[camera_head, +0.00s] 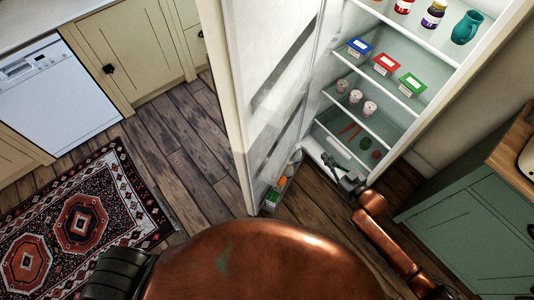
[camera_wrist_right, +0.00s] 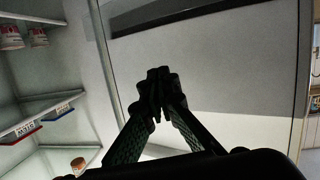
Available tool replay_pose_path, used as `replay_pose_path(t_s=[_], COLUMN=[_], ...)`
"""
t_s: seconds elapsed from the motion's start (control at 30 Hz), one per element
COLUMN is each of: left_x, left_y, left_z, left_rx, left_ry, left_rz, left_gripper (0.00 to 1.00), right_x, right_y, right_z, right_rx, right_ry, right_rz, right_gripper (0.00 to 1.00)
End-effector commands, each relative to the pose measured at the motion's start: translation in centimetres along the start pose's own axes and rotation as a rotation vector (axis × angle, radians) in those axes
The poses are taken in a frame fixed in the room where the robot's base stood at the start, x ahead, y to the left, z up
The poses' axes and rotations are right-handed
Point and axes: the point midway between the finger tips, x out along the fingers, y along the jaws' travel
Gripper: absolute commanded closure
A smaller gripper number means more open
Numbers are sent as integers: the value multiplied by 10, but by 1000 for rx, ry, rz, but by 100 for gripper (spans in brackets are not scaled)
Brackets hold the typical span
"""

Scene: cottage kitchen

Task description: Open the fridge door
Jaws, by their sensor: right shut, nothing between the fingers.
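The fridge door (camera_head: 237,110) stands wide open in the head view, its cream edge toward me and its inner face turned to the right. The lit fridge interior (camera_head: 400,95) shows beside it. My right gripper (camera_head: 328,160) is low in the opening between the door and the shelves. It is shut and empty. In the right wrist view, its fingertips (camera_wrist_right: 157,78) are together in front of the door's pale inner face (camera_wrist_right: 220,70). I cannot tell whether they touch it. My left gripper is not in view.
The fridge shelves hold jars, a teal jug (camera_head: 466,28), lidded tubs (camera_head: 385,64) and small cups (camera_head: 356,96). A green cabinet (camera_head: 470,225) stands close on the right. Bare wooden floor (camera_head: 175,140) and a patterned rug (camera_head: 80,205) lie left of the door.

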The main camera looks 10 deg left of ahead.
Motion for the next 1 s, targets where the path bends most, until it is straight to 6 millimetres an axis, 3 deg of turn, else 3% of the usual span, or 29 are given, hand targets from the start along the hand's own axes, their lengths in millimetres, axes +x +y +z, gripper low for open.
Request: replay_pose_path(t_s=[0.03, 0.1, 0.2, 0.3, 0.43, 0.57, 1.0], left_x=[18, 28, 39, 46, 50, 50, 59], left_y=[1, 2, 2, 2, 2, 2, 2], left_z=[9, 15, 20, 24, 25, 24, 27], left_rx=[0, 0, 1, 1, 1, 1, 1], left_ry=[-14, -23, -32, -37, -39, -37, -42], left_rz=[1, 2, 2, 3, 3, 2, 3], left_gripper=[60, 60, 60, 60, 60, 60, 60], right_x=[6, 2, -14, -30, -43, -38, 33], right_y=[-31, -72, -121, -156, -177, -186, -224], right_z=[-29, -69, -110, -134, -150, -157, -177], right_rx=[-15, -15, 0, 20, 35, 41, 40], right_ry=[61, 128, 191, 226, 245, 252, 253], right_rz=[-93, -205, -337, -429, -487, -500, -498], right_gripper=[100, 100, 100, 100, 100, 100, 100])
